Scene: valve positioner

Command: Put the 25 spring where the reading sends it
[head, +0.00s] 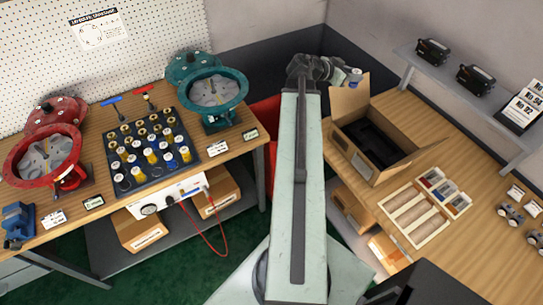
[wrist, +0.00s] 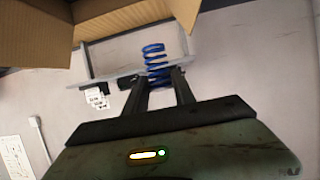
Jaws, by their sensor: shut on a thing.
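A blue coil spring (wrist: 154,62) stands between the fingertips of my gripper (wrist: 158,78) in the wrist view. My gripper is shut on it and holds it in the air. No number can be read on the spring. In the head view my arm reaches away to the back, with its end near the open cardboard box's back flap. A small blue and white spot there may be the spring, but I cannot tell. A red round housing (head: 44,157) and a teal round housing (head: 216,96) stand open on the left bench. Any reading is too small to make out.
A dark rack (head: 113,165) of capped pieces in several colours lies between the housings. The open cardboard box (head: 351,145) and a sectioned tray (head: 412,242) stand on the right bench. A shelf (head: 452,78) holds dark devices and a number card (head: 523,106).

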